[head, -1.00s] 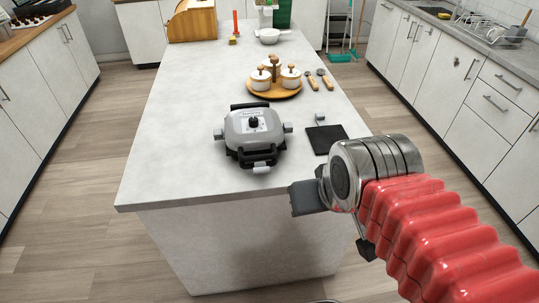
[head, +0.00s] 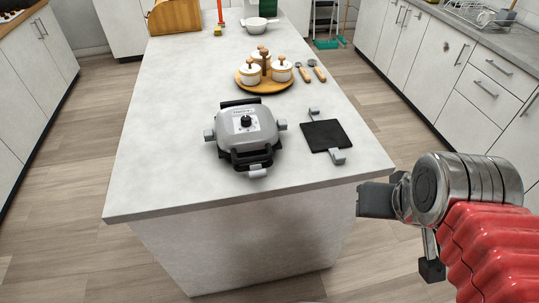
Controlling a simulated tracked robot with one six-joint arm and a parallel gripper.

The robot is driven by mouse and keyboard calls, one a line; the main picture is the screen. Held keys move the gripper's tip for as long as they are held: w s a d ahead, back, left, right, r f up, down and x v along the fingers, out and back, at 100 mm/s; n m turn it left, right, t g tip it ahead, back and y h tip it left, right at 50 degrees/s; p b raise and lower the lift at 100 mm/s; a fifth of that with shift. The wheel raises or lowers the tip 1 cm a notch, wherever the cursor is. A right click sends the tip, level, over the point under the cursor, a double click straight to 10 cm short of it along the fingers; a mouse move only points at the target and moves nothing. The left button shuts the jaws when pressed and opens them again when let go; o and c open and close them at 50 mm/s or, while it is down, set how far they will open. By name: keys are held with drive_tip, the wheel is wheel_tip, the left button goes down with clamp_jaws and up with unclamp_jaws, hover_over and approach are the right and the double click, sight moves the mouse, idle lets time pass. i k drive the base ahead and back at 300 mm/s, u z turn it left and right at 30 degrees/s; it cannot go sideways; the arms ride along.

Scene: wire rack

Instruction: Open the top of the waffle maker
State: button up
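The waffle maker (head: 247,133) stands on the near part of the white island, with a grey lid, a black knob on top and a black front handle (head: 252,158). Its lid is closed. Grey tabs stick out at its sides and front. My gripper (head: 366,200) is at the lower right of the head view, beyond the island's near right edge, apart from the waffle maker and touching nothing visible. It is seen from the side, so I cannot tell how far its fingers are apart.
A black plate with grey tabs (head: 326,136) lies right of the waffle maker. A wooden tray (head: 265,87) with white lidded pots and two utensils (head: 309,70) stand behind. The island's near left top (head: 150,180) is clear.

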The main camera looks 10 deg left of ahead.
sight(234, 138)
drive_tip(key=z, duration=0.1)
drive_tip(key=k, duration=1.2)
drive_tip(key=u, duration=1.7)
drive_tip(key=i, duration=1)
drive_tip(key=u, duration=0.05)
